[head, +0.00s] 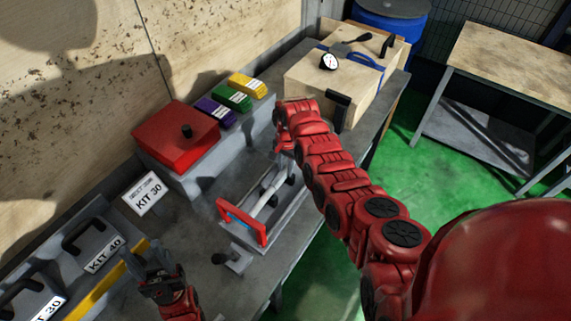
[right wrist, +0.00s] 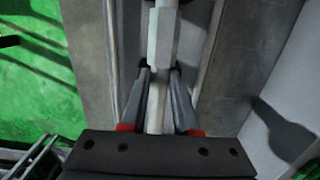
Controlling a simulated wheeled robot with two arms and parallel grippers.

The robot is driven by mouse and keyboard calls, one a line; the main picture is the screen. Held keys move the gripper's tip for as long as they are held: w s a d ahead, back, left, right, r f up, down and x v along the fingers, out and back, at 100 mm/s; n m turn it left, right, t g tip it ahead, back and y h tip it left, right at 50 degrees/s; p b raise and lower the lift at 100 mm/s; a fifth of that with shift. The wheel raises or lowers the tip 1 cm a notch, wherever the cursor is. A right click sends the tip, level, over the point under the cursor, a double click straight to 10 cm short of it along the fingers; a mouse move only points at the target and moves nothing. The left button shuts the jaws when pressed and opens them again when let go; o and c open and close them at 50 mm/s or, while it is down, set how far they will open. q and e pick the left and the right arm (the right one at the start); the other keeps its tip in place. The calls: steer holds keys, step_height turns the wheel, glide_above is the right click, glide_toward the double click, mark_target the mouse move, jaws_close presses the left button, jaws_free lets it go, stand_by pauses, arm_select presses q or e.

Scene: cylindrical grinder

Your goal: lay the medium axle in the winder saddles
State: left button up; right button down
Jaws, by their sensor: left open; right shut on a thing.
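The medium axle, a pale grey stepped rod (head: 268,190), lies lengthwise over the grey winder (head: 285,219) in the head view. My right gripper (head: 284,158) is shut on the axle near its far end. In the right wrist view the fingers (right wrist: 159,100) close on both sides of the axle (right wrist: 163,38), which runs along between the winder's walls. The saddles are mostly hidden; whether the axle rests in them I cannot tell. My left gripper (head: 156,265) is open and empty at the lower left, apart from the winder.
A red frame (head: 241,221) and a crank (head: 228,259) are at the winder's near end. Grey kit cases (head: 75,250) stand left. A wooden box (head: 320,80) stands at the far end.

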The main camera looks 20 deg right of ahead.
steer(key=shift+f, duration=0.15)
steer(key=c, duration=1.1)
jaws_free()
steer(key=shift+f, duration=0.1)
steer(key=o, duration=0.4)
steer(key=shift+o, duration=0.2)
